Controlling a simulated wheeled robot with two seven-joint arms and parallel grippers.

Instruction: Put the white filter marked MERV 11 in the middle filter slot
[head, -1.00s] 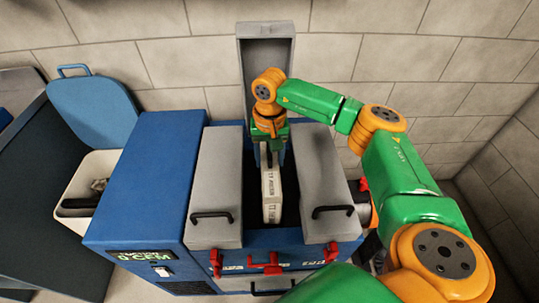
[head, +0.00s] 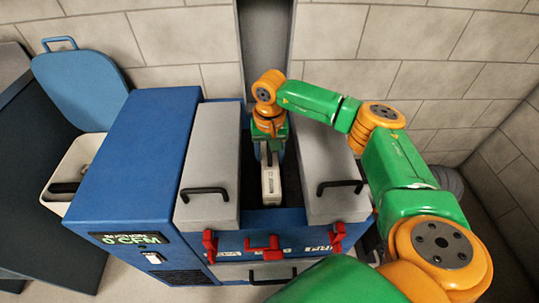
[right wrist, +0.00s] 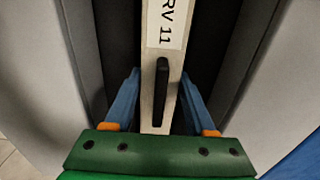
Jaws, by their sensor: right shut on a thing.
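The white filter (head: 270,184) stands in the open middle slot (head: 262,220) of the blue machine, low between the two grey lids. In the right wrist view the filter (right wrist: 152,75) carries a label ending in "RV 11" and a dark handle. My right gripper (head: 268,153) is over the far part of the filter and shut on it. In the right wrist view the blue fingers of my right gripper (right wrist: 160,105) stand on either side of the filter. The filter's lower part is hidden inside the slot. My left gripper is not in view.
Closed grey lids, left (head: 211,160) and right (head: 330,165), flank the slot. The middle lid (head: 264,45) stands open against the wall. Red latches (head: 263,247) line the front. A white bin (head: 72,170) with a blue lid stands left.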

